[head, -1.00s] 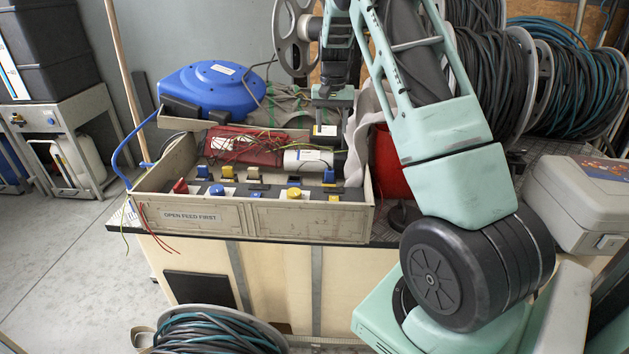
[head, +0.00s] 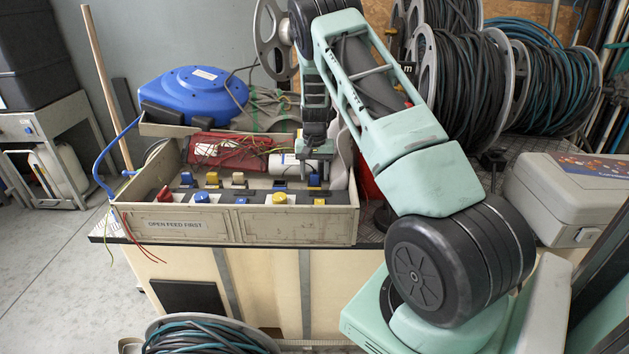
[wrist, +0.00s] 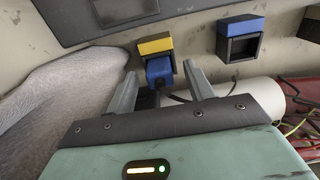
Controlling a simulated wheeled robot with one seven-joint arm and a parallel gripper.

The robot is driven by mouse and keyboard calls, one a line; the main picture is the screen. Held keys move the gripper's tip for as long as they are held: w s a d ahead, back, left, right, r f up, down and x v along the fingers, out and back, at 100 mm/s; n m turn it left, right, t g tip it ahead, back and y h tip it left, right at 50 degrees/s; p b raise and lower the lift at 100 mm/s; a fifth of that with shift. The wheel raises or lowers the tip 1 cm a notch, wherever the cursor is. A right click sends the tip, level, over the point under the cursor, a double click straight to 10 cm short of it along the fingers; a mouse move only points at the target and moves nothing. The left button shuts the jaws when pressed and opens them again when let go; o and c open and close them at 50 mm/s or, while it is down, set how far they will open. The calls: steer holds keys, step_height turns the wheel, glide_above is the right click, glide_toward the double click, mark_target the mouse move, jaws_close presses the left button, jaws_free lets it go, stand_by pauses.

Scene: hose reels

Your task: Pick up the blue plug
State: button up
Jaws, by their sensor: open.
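The blue plug (wrist: 159,70) sits at a yellow-lidded socket (wrist: 154,45) in the wrist view, with a dark cable running from it. My gripper (wrist: 160,75) is open, with one finger on each side of the blue plug. I cannot tell whether either finger touches it. In the head view my gripper (head: 315,152) points down into the open beige box (head: 290,227), at its right end, just behind the row of sockets. A small blue and yellow piece (head: 314,180) shows just below it there.
A blue-lidded socket (wrist: 240,40) is right of the plug. Grey cloth (wrist: 60,100) lies close to the left finger. A white cylinder (head: 283,163) and a red wired block (head: 225,150) lie in the box. A blue reel (head: 205,92) stands behind left.

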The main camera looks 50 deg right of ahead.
steer(key=shift+f, duration=0.45)
steer(key=c, duration=1.1)
